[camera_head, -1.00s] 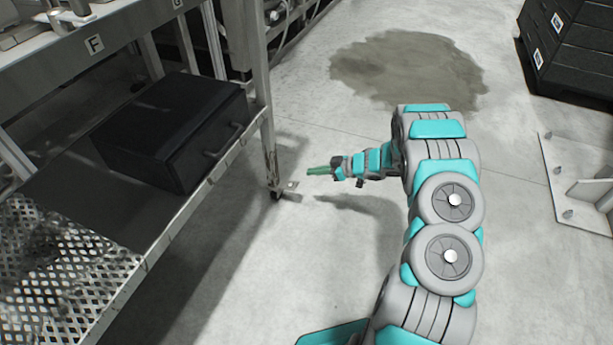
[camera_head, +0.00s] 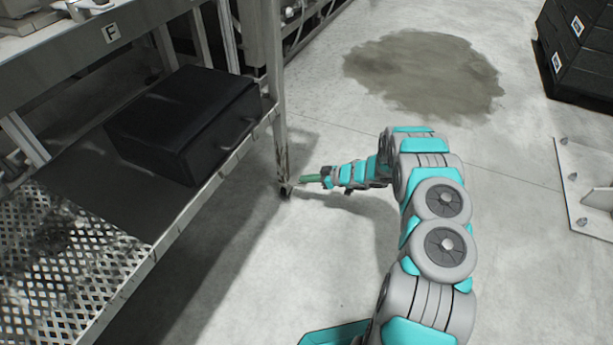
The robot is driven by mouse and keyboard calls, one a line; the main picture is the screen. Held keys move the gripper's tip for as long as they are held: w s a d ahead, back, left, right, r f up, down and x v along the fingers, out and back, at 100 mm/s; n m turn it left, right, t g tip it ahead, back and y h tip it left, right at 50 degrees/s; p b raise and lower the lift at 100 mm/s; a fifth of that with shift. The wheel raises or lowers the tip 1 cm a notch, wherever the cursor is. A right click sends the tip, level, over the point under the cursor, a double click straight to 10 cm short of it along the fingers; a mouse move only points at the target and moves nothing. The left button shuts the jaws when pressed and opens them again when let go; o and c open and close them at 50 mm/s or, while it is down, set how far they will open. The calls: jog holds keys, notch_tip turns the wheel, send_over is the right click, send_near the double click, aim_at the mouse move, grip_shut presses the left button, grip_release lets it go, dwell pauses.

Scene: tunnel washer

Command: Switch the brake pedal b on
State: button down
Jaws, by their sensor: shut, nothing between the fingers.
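The small caster (camera_head: 285,192) sits at the foot of the rack's near right leg. In the head view the brake pedal is too small and too close to my fingertips to make out clearly. I cannot tell its position or whether it is on or off. My gripper (camera_head: 304,180) has green fingers, shut and empty, held low above the floor. It points left, with its tips at or just right of the caster. I cannot tell whether they touch it.
The metal rack (camera_head: 175,228) marked F stands on the left, with a black case (camera_head: 185,125) on its lower shelf. A dark stain (camera_head: 425,75) lies on the floor. Black crates (camera_head: 585,55) and a floor plate (camera_head: 580,185) are on the right. The floor between is clear.

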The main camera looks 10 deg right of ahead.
aim_at(296, 182)
jog(key=shift+f, duration=0.15)
jog(key=shift+d+f+t+y+b, duration=0.15)
jog(key=shift+t+y+b, duration=0.15)
jog(key=shift+y+b, duration=0.15)
jog(key=shift+s+d+f+y+b, duration=0.15)
jog(key=shift+f+y+b, duration=0.2)
jog(key=shift+b, duration=0.2)
jog(key=f+b, duration=0.1)
jog(key=t+y+b, duration=0.1)
jog(key=shift+s+d+f+t+y+b, duration=0.2)
jog(key=shift+f+t+y+b, duration=0.1)
jog(key=shift+f, duration=0.1)
jog(key=shift+f+b, duration=0.55)
jog(key=shift+b, duration=0.3)
jog(key=shift+f, duration=0.15)
